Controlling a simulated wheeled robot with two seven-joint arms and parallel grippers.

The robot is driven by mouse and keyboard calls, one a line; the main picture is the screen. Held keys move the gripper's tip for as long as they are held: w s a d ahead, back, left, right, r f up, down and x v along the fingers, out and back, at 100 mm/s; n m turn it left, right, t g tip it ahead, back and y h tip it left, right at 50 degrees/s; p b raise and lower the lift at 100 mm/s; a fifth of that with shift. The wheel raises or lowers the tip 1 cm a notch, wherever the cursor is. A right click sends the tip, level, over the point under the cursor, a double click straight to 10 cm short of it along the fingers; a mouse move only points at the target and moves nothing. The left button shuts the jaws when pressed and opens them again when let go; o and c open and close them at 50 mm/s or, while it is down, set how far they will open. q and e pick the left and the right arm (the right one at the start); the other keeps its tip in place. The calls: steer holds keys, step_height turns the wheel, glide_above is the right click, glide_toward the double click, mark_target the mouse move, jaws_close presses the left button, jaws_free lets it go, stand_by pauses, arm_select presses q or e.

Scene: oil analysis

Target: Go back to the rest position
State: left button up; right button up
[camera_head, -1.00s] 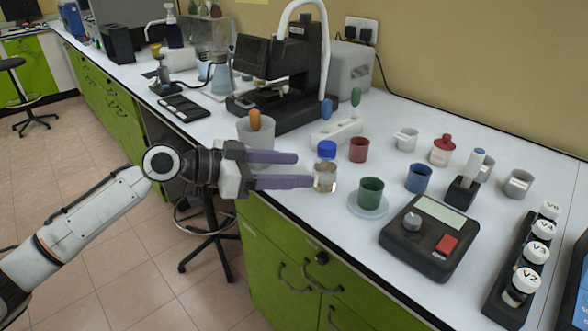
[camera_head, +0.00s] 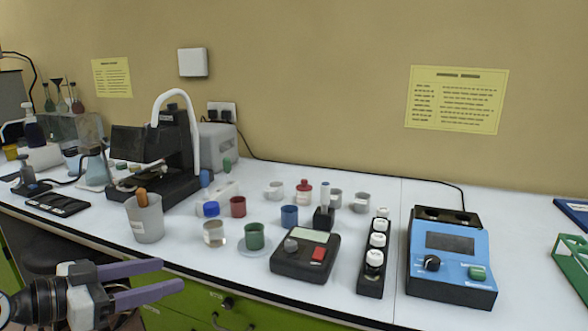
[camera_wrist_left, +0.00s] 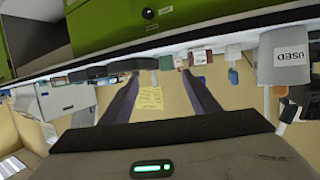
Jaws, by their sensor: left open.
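My left gripper (camera_head: 172,277) is at the lower left of the head view, with its two purple fingers spread and nothing between them. It is in front of the bench's front edge, apart from everything on the bench top. The left wrist view, which is upside down, also shows its open fingers (camera_wrist_left: 160,76) with no object held. A clear jar with a blue lid (camera_head: 213,227) stands upright on the white bench top, to the right of and beyond the gripper. My right gripper is not in view.
A grey cup (camera_head: 145,220) with an orange-handled tool stands near the bench edge; the wrist view shows a cup marked USED (camera_wrist_left: 287,62). A green cup (camera_head: 254,236), black scale (camera_head: 303,258), vial rack (camera_head: 369,283) and blue device (camera_head: 450,265) stand further right. Green cabinets (camera_head: 190,300) are below.

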arm_select(q)
steer(key=s+d+f+n+y, duration=0.25)
steer(key=s+f, duration=0.25)
steer(key=f, duration=0.6)
steer(key=s+d+f+n+y, duration=0.1)
steer(key=s+d+f, duration=0.3)
steer(key=f, duration=0.8)
steer(key=s+d+f+n+g+y, duration=0.1)
steer(key=s+f+y, duration=0.1)
steer(key=s+f, duration=0.3)
steer(key=s+d+f+n+g+y+p, duration=0.1)
steer(key=s+f, duration=0.4)
steer(key=s, duration=0.7)
steer(key=shift+d+f+n+y, duration=0.25)
steer(key=shift+d+n+y, duration=0.2)
steer(key=shift+d, duration=0.1)
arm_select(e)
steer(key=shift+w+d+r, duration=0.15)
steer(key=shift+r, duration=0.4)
